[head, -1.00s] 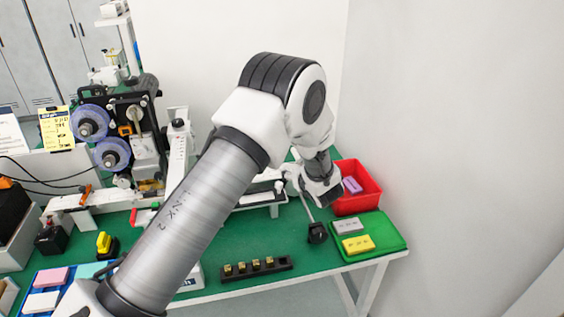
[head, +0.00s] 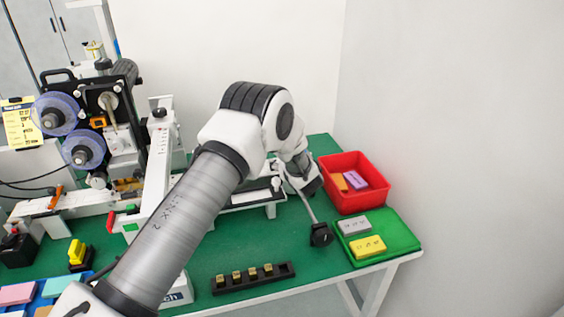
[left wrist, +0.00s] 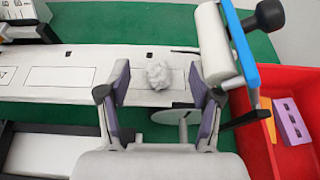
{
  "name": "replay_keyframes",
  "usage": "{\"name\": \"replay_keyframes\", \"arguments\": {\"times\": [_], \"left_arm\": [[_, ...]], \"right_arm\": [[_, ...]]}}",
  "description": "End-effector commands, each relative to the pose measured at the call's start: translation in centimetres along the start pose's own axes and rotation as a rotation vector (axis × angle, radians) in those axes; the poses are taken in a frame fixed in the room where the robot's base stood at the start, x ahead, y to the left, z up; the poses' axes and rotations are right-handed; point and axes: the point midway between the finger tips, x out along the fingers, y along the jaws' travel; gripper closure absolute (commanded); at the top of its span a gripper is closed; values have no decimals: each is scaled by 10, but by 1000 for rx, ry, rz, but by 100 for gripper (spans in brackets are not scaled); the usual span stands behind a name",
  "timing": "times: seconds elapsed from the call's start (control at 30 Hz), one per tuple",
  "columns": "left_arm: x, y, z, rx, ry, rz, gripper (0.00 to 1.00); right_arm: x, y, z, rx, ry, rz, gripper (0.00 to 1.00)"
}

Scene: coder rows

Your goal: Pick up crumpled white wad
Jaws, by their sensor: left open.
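The crumpled white wad (left wrist: 159,73) lies on the white bed of the machine in the left wrist view. It shows between and a little beyond the fingertips of my left gripper (left wrist: 158,82). The gripper is open, with one finger on each side and a gap to the wad on both sides. In the head view my left gripper (head: 302,177) is partly hidden by its own wrist, just left of the red bin. The wad is hidden there. My right gripper is in neither view.
The red bin (head: 354,201) holds an orange and a purple block. A green tray (head: 398,233) holds a grey and a yellow block. A black rack (head: 253,277) stands near the table's front edge. A white roller (left wrist: 214,42) with a blue bracket stands beside the right finger.

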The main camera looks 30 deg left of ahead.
Motion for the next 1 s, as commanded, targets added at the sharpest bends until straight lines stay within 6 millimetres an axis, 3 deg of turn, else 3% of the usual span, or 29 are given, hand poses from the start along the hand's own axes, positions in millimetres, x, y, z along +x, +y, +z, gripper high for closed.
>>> {"name": "replay_keyframes", "arguments": {"times": [0.1,0.27,0.43,1.0], "left_arm": [[10,1,0,-1,0,1,35],[10,0,0,0,0,0,35],[10,0,0,0,0,0,79],[4,0,9,-1,0,0,80]], "right_arm": [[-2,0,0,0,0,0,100],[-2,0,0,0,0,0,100],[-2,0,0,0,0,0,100],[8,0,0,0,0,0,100]]}}
